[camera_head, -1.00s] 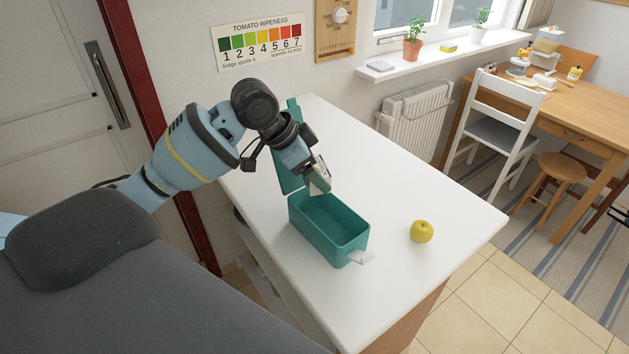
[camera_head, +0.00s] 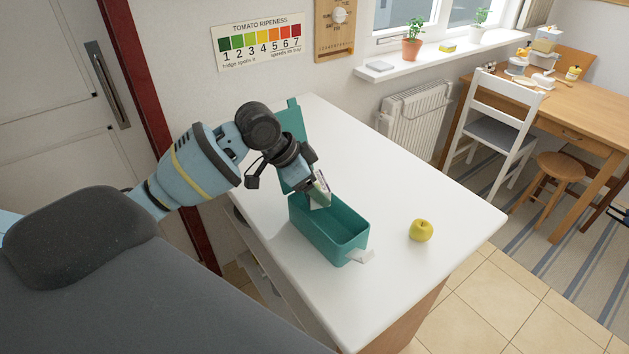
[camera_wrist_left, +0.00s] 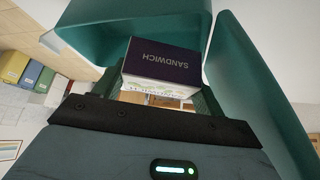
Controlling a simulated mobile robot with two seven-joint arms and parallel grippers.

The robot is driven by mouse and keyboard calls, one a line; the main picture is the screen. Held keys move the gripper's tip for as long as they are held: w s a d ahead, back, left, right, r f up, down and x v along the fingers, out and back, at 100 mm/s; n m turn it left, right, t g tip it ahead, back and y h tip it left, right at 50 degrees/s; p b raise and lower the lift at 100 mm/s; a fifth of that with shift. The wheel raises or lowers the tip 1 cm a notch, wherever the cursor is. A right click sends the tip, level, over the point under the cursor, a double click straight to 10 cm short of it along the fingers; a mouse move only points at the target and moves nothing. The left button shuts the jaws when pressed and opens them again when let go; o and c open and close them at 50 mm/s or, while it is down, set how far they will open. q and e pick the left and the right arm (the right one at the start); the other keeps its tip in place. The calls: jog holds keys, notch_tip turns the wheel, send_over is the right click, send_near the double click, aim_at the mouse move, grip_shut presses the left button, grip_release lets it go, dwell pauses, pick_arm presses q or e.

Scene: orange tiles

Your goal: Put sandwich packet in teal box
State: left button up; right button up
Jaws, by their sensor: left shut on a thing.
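My left gripper (camera_head: 310,190) is shut on the sandwich packet (camera_head: 321,190), a small light carton. In the left wrist view the packet (camera_wrist_left: 162,62) shows a dark purple face with the word SANDWICH, held between the fingers. The teal box (camera_head: 330,250) stands open on the white counter, its lid raised at the back left. The packet is at the box's far end, its lower end at about rim height; I cannot tell how far inside it is. The box wall (camera_wrist_left: 130,18) and lid (camera_wrist_left: 255,85) show in the left wrist view. My right gripper is not in view.
A yellow-green apple (camera_head: 421,230) sits on the counter (camera_head: 400,190) to the right of the box. The counter's right side is mostly clear. A white chair (camera_head: 497,120) stands beyond it.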

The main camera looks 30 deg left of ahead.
pick_arm(q)
jog(key=shift+f, duration=0.2)
jog(key=o, duration=0.7)
jog(key=shift+r, duration=0.1)
jog(key=shift+r, duration=0.35)
jog(key=v, duration=1.2)
jog(key=shift+r, duration=0.2)
